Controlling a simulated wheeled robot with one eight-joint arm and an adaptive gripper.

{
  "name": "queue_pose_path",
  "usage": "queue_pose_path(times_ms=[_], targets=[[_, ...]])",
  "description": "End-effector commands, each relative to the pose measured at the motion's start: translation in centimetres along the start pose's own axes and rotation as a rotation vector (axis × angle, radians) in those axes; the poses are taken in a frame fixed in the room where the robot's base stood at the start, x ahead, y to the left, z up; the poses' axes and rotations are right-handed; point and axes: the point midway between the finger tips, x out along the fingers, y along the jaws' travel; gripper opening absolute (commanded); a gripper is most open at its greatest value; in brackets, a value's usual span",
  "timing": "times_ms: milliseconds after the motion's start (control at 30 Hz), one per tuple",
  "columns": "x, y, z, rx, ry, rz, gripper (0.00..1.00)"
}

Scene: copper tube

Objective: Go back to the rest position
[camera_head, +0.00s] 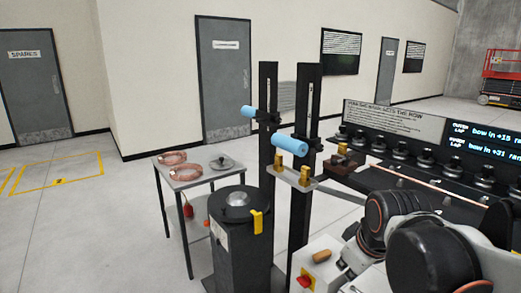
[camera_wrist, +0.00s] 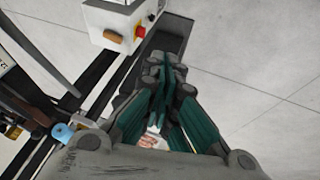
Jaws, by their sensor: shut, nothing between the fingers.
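My gripper (camera_wrist: 165,68) shows in the wrist view with its dark-and-green fingers drawn together at the tips and nothing between them. It hangs over the floor, with a white box with a red knob (camera_wrist: 140,31) to its upper left, apart from the fingertips. In the head view my arm fills the lower right, bent in front of the bench, and the fingertips cannot be made out there. A thin copper-coloured tube (camera_head: 430,184) lies along the bench, partly hidden by my arm.
Two black posts with blue rollers (camera_head: 290,146) stand mid-scene beside a black drum stand (camera_head: 238,203). A small table (camera_head: 207,178) carries copper coils (camera_head: 186,172). Several black knobs line the bench (camera_head: 375,176). Open floor (camera_head: 90,230) lies to the left.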

Motion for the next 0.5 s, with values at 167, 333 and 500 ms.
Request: queue_pose_path(times_ms=[167, 333, 500], targets=[[-2.4, -1.9, 3.4, 0.211, 0.048, 0.029, 0.00], [-3.6, -3.4, 6.1, 0.400, 0.097, 0.047, 0.00], [-4.0, -4.4, 7.9, 0.526, 0.131, 0.053, 0.00]])
